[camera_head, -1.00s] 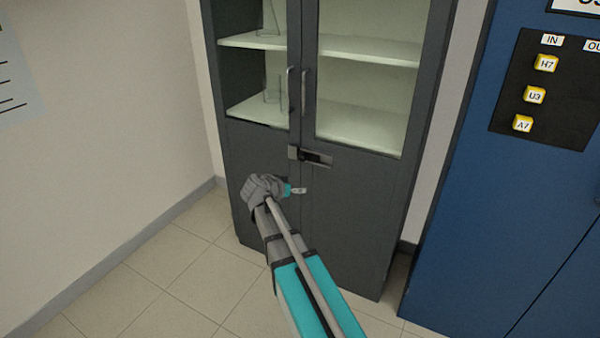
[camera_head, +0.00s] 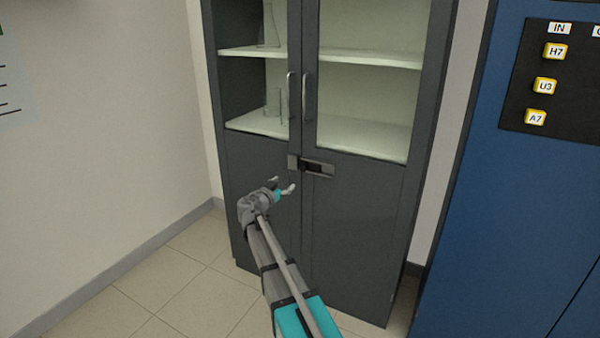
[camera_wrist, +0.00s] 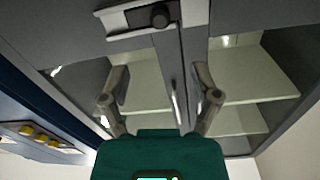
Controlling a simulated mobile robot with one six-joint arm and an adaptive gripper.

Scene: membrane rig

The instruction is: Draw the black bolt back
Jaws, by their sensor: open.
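The black bolt (camera_head: 308,166) sits in a light metal plate across the seam of the dark grey cabinet's two doors, just below the glass. In the wrist view its round black knob (camera_wrist: 159,17) shows at the top centre, beside the pale bracket (camera_wrist: 128,21). My gripper (camera_head: 282,184) is in front of the left door, a little below and left of the bolt, with its fingers apart and nothing between them. In the wrist view my gripper (camera_wrist: 160,84) also shows open, its fingers apart from the knob.
Two upright door handles (camera_head: 307,97) rise above the bolt. Glassware (camera_head: 273,103) stands on the shelves behind the glass. A blue cabinet (camera_head: 480,200) with yellow labelled buttons (camera_head: 545,86) stands at the right.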

